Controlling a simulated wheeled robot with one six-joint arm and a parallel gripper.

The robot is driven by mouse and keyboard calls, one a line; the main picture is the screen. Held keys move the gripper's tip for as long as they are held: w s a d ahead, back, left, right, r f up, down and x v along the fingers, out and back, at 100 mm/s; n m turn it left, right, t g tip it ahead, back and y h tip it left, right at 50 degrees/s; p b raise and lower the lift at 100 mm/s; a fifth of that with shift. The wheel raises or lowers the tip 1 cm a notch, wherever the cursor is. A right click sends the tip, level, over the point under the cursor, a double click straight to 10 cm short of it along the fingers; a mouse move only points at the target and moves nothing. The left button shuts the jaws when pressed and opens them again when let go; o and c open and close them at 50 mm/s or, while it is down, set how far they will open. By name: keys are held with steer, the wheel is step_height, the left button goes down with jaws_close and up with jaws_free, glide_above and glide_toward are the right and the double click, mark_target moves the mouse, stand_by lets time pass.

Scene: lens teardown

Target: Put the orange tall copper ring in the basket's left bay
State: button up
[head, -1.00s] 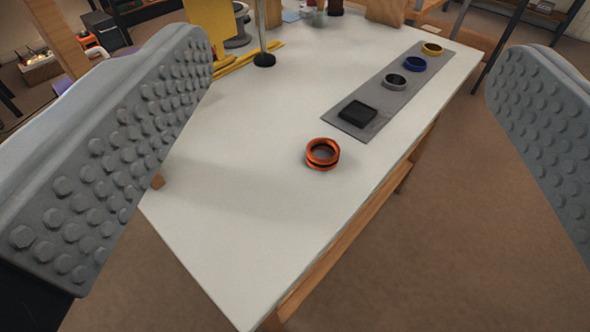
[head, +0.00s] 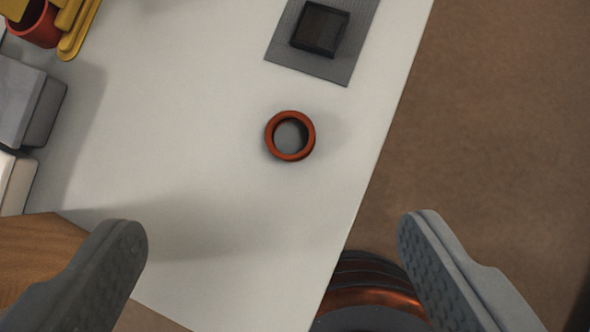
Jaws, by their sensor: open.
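The orange copper ring (head: 272,136) lies flat on the white table, its open hole facing up, with clear table around it. My gripper (head: 265,235) is open and empty, its two grey studded fingers spread wide at the lower left and lower right. The ring is beyond the fingertips, near the middle of the view and not between the pads. I cannot make out the basket or its left bay in this view.
A grey mat (head: 284,55) with a dark square tray (head: 320,28) lies beyond the ring. Grey blocks (head: 22,105), yellow pieces (head: 78,30) and a red cup-like thing (head: 40,28) stand at the left. The white table's (head: 190,150) right edge runs close to the ring.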

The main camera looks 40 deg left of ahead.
steer(key=w+f+m+g, duration=0.2)
steer(key=w+f+g, duration=0.4)
steer(key=w, duration=0.3)
glide_above(292, 139)
steer(key=shift+g, duration=0.3)
steer(key=f, duration=1.1)
steer(key=shift+s+d+f, duration=0.25)
steer(key=shift+d+f, duration=0.05)
steer(key=shift+f, duration=0.1)
steer(key=shift+w+a+f, duration=0.15)
steer(key=shift+f, duration=1.2)
steer(key=shift+w+a+f, duration=0.1)
steer(key=shift+a+f, duration=0.05)
steer(key=shift+f, duration=1.2)
steer(key=shift+c, duration=0.4)
steer(key=c, duration=1.1)
steer(key=shift+r, duration=0.1)
step_height(292, 139, up, 10)
steer(key=shift+f, duration=0.1)
